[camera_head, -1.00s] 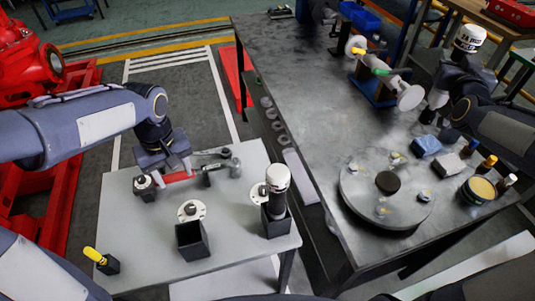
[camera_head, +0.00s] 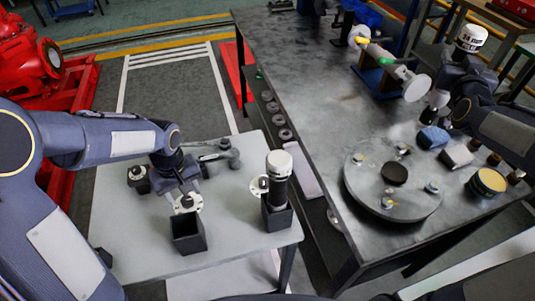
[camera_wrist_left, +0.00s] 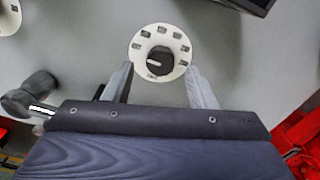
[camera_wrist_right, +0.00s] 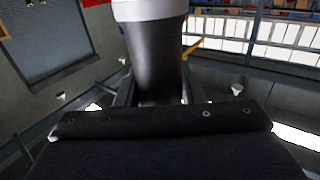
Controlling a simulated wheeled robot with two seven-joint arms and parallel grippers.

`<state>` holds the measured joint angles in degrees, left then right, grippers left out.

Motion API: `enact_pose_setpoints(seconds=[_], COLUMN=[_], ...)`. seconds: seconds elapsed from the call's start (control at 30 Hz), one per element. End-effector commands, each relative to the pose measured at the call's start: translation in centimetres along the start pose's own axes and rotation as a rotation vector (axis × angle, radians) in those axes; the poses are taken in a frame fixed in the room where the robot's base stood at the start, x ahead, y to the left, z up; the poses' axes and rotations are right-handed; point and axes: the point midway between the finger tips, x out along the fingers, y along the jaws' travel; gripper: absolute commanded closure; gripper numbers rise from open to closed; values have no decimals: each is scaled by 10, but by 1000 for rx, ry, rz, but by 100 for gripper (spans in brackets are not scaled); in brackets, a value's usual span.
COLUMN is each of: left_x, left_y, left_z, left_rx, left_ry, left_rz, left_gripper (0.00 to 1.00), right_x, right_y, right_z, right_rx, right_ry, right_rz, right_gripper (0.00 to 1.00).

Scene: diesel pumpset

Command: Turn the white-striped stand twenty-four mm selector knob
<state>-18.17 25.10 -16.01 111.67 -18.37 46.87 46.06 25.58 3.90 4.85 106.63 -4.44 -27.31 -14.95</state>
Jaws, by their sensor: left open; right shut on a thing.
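A black selector knob (camera_head: 187,201) with a pale mark sits on a round white dial behind an empty black holder (camera_head: 187,232) on the light table. In the left wrist view the knob (camera_wrist_left: 158,60) carries a short white stripe, and dark windows ring the dial (camera_wrist_left: 139,46). My left gripper (camera_wrist_left: 160,82) is open, its fingers to either side of the dial's near edge; contact is not visible. A second dial (camera_head: 259,187) stands further right. My right gripper (camera_wrist_right: 158,98) is shut on a black, white-capped cylinder (camera_wrist_right: 155,50), held upright over the dark bench (camera_head: 330,120).
A second white-capped black cylinder (camera_head: 279,175) stands in a black holder (camera_head: 277,218) on the right of the light table. A grey tool (camera_head: 215,158) lies behind my left gripper. A round plate (camera_head: 394,200) and small blocks occupy the dark bench.

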Motion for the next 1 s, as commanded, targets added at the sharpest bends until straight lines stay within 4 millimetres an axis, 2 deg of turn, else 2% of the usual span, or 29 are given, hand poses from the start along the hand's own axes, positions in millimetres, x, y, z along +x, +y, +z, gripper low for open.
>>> enact_pose_setpoints(seconds=[0.03,0.2,0.53,0.87,0.9,1.0], left_x=[8,20,23,22,22,22], left_y=[0,0,0,0,0,0], left_z=[0,0,0,0,0,0], left_rx=[-1,-1,0,0,0,2], left_ry=[-2,-1,1,1,1,1], left_rz=[-3,-1,0,0,1,1], left_gripper=[48,48,48,90,93,93], right_x=[0,0,0,0,0,0], right_y=[0,0,0,0,0,0], right_z=[-2,-1,0,0,0,0], right_rx=[0,0,0,0,0,0], right_ry=[6,6,6,6,6,6], right_rz=[0,0,0,0,0,0], right_gripper=[100,100,100,100,100,100])
